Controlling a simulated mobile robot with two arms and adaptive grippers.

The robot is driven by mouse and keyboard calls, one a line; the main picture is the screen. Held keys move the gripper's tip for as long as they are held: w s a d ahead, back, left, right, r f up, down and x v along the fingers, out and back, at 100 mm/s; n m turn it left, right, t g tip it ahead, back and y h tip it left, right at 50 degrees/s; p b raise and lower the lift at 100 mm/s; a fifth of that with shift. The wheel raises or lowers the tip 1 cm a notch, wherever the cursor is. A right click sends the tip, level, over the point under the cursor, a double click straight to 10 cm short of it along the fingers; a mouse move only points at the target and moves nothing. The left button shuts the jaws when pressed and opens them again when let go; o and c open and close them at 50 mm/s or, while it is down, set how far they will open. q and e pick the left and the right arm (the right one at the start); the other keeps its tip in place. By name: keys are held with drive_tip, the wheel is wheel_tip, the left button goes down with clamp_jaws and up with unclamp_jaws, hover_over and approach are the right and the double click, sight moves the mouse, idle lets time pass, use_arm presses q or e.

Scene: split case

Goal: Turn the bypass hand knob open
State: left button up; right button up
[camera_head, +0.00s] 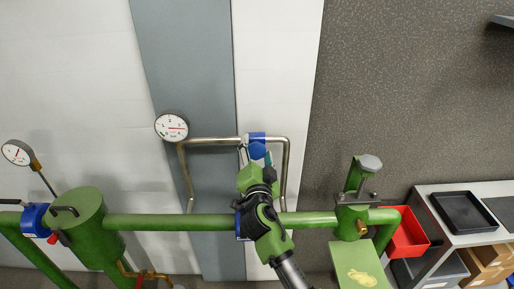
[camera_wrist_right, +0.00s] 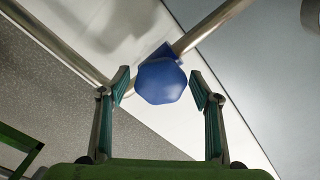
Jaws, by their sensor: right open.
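The bypass hand knob (camera_head: 257,150) is a blue, rounded, many-sided knob on the thin steel bypass pipe (camera_head: 213,141) above the green main pipe. In the right wrist view the blue knob (camera_wrist_right: 160,82) lies ahead, near the middle, between and beyond the two fingertips. My right gripper (camera_head: 256,165) is just below the knob in the head view, its far end partly hidden. In the wrist view my right gripper (camera_wrist_right: 160,88) is open, with clear gaps on both sides of the knob and nothing held. My left gripper is not in view.
The green main pipe (camera_head: 165,222) runs below the bypass. A round gauge (camera_head: 172,126) stands at the bypass's left corner, another gauge (camera_head: 17,152) at far left. A green valve (camera_head: 352,205), a red bin (camera_head: 409,238) and a shelf with a black tray (camera_head: 464,211) are at right.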

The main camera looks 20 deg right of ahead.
drive_tip(key=shift+s, duration=0.1)
drive_tip(key=shift+c, duration=0.8)
drive_tip(key=c, duration=1)
